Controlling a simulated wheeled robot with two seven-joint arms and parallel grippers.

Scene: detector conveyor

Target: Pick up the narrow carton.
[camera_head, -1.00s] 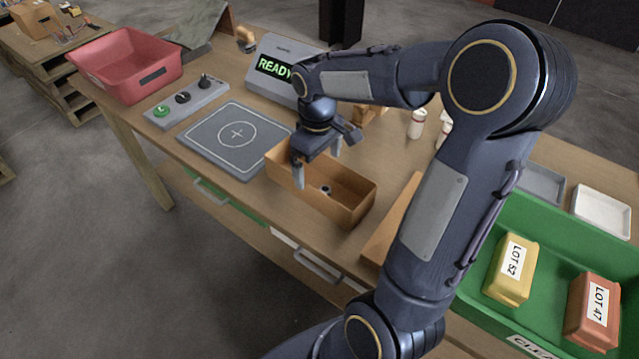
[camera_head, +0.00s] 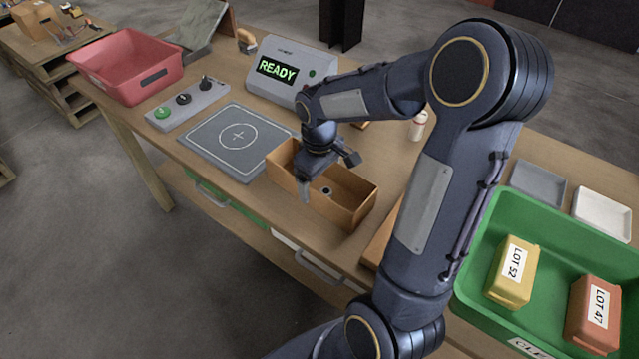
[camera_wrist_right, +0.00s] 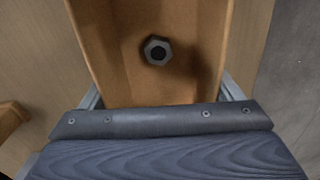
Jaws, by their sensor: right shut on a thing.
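The narrow carton (camera_head: 350,207) is a long, open-topped brown box standing on the workbench, right of the grey pad. A dark hex nut (camera_head: 326,191) lies inside it, and the nut also shows in the right wrist view (camera_wrist_right: 157,50). My right gripper (camera_head: 322,178) is down at the carton's near-pad half and shut on it. In the right wrist view its fingers (camera_wrist_right: 161,92) lie outside the two long walls, one on each side. The carton appears to rest on the bench. My left gripper is not in view.
A grey pad (camera_head: 205,140), a button box (camera_head: 188,104) and a READY display unit (camera_head: 283,50) stand left and behind. A red bin (camera_head: 120,50) is far left. A green crate (camera_head: 470,280) with two labelled packs is right. Another brown box (camera_head: 378,243) is partly hidden by my arm.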

